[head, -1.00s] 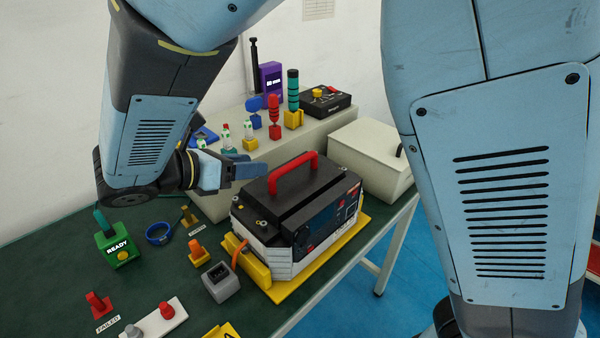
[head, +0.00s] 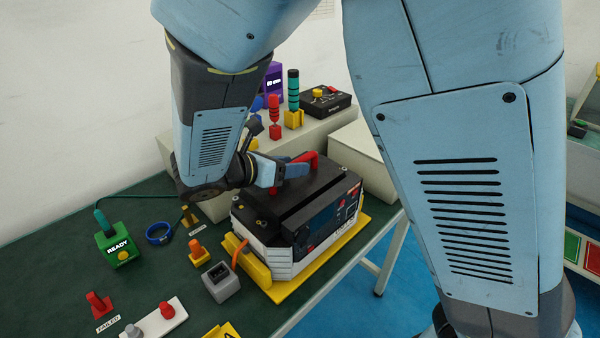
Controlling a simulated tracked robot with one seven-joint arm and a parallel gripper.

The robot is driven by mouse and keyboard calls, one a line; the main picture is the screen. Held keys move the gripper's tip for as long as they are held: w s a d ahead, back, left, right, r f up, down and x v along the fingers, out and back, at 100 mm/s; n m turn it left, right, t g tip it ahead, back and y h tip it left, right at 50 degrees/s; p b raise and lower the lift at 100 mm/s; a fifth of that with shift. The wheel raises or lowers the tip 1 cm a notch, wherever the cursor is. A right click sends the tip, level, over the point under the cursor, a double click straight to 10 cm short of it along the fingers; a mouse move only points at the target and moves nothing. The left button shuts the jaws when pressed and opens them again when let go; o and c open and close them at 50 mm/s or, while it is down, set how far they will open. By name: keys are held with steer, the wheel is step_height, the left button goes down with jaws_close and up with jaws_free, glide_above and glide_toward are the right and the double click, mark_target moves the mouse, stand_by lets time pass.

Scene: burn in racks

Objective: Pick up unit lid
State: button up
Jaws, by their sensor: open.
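The unit lid (head: 321,187) is a dark, flat cover with a red handle (head: 311,158) on top. It sits on the unit (head: 330,222), a black and white box with a front panel, on a yellow base (head: 355,234). My gripper (head: 303,167) is open and points right at the red handle, just above the lid. Its fingers hide the left part of the handle. I cannot tell whether they touch the handle or stand around it.
A green READY block (head: 118,248) and a blue ring (head: 158,234) lie on the dark green table. A grey socket block (head: 220,283) is in front of the unit. A pale box (head: 362,150) stands behind right. Coloured lamps and a black control box (head: 326,101) stand on the rear shelf.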

steer(key=shift+c, duration=0.3)
jaws_close()
stand_by(1.1)
